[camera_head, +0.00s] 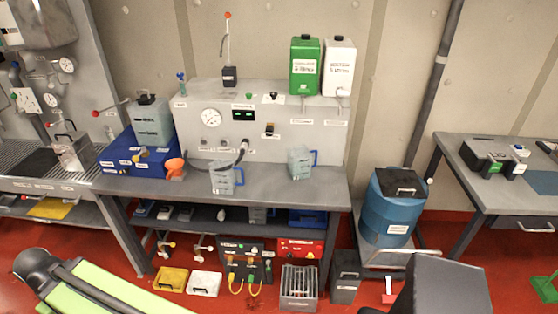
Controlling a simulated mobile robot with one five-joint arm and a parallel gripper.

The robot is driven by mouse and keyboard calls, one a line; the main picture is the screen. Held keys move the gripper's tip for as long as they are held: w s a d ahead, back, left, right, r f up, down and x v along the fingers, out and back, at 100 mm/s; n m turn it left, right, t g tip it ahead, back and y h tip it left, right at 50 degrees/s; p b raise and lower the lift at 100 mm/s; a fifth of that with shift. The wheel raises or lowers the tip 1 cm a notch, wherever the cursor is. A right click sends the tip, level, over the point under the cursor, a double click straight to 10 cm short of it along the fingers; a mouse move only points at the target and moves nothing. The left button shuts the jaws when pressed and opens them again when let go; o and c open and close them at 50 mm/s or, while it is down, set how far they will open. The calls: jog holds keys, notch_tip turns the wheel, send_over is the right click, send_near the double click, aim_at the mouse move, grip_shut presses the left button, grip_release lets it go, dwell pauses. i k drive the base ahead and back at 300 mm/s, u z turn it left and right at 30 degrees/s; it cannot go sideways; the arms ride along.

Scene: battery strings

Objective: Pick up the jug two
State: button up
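Two clear jugs with blue handles stand upright on the grey bench (330,185). One jug (222,180) is near the bench's front edge, under the end of a black hose. The other jug (299,163) stands farther right, close to the foot of the grey test panel. Each has a small label, too small to read, so I cannot tell which is jug two. I cannot make out my gripper in this view.
A blue box (127,160) with a grey can (152,122) on it and an orange funnel (175,166) stand at the bench's left. Green (304,67) and white (340,66) canisters sit on the panel. A blue drum (388,212) stands right of the bench.

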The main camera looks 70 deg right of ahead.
aim_at(304, 162)
jog(key=z, duration=0.45)
jog(key=i, duration=1.2)
jog(key=z, duration=0.75)
